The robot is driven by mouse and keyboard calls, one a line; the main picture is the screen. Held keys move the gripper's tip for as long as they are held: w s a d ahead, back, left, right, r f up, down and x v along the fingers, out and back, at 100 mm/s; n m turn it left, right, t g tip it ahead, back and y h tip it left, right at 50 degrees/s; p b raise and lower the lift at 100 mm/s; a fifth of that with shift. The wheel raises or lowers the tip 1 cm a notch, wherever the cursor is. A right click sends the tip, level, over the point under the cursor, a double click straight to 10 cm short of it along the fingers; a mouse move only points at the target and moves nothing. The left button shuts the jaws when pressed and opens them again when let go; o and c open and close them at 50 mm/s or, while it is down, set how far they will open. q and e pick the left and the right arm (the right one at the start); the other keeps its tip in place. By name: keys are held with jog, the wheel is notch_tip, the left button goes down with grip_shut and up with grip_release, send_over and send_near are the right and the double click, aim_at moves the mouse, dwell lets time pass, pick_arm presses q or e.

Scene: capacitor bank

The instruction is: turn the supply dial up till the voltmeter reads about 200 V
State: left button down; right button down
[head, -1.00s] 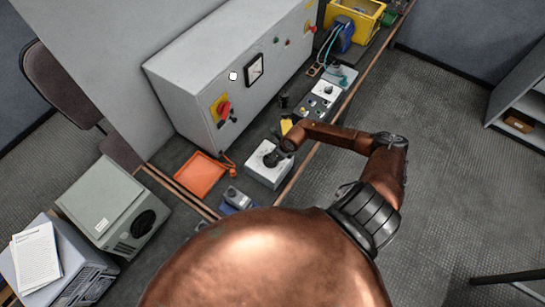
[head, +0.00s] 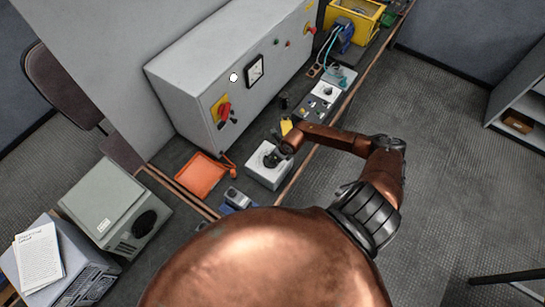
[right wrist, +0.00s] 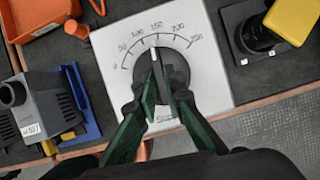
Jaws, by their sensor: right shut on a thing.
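The supply dial is a round dark knob (right wrist: 174,68) on a white box (right wrist: 218,85) with a printed scale from 0 to 250. Its white pointer line points up, close to the 150 mark. My right gripper (right wrist: 160,82) is shut on the knob, with a green-sided finger on each side of it. In the head view the same white box (head: 258,176) stands on the bench with my right gripper (head: 273,158) on top. The voltmeter (head: 254,70) is on the front of the grey cabinet; its needle is too small to read. My left gripper is out of view.
An orange tray (head: 201,178) lies left of the dial box, with a grey-and-blue device (head: 235,198) in front. The cabinet (head: 215,75) stands behind, with a red-and-yellow switch (head: 223,110). A yellow-topped part (right wrist: 294,18) is right of the box.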

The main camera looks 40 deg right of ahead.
dwell(0.3)
jog(key=c, duration=2)
grip_release()
jog(key=v, duration=1.2)
jog(key=shift+a, duration=0.1)
